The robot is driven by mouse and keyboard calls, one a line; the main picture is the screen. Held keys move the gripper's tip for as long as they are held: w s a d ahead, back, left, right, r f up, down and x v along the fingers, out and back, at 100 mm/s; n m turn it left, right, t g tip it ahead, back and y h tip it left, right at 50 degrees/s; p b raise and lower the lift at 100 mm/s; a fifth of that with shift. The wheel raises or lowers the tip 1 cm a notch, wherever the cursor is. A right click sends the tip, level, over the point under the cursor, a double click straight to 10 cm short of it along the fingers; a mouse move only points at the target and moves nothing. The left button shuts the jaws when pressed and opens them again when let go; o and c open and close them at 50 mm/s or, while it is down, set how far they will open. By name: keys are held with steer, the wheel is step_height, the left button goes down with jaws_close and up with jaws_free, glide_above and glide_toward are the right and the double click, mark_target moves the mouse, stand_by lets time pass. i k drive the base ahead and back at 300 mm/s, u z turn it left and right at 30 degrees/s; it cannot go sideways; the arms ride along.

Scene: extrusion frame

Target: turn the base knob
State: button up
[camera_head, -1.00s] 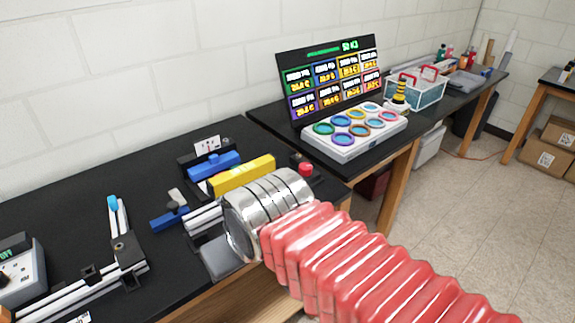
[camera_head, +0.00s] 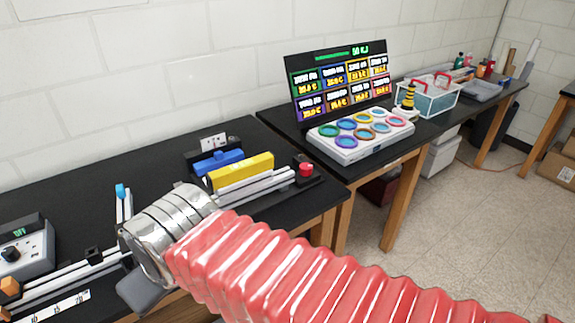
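An aluminium extrusion frame (camera_head: 60,279) lies on the black bench at the lower left, with a blue-tipped upright rail (camera_head: 123,202). My silver wrist covers the joint where these rails meet, so any knob there is hidden. A grey control box (camera_head: 22,249) with a black dial (camera_head: 11,254) and a display reading OFF stands at the left edge. I cannot tell which knob is the base knob. My gripper (camera_head: 143,291) shows only as a grey piece below the silver wrist; its fingertips are hidden, and I cannot see whether it is open.
A yellow block (camera_head: 241,172) and blue block (camera_head: 218,162) sit on a rail fixture with a red button (camera_head: 305,169), right of my wrist. A ringed panel (camera_head: 360,136), screen (camera_head: 340,82) and clear bin (camera_head: 428,99) stand on the farther bench. Bench space behind the rails is clear.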

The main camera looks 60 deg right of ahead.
mark_target(305, 169)
steer(key=u, duration=0.95)
steer(key=k, duration=1.4)
steer(key=z, duration=1)
steer(key=i, duration=0.95)
steer(key=z, duration=0.05)
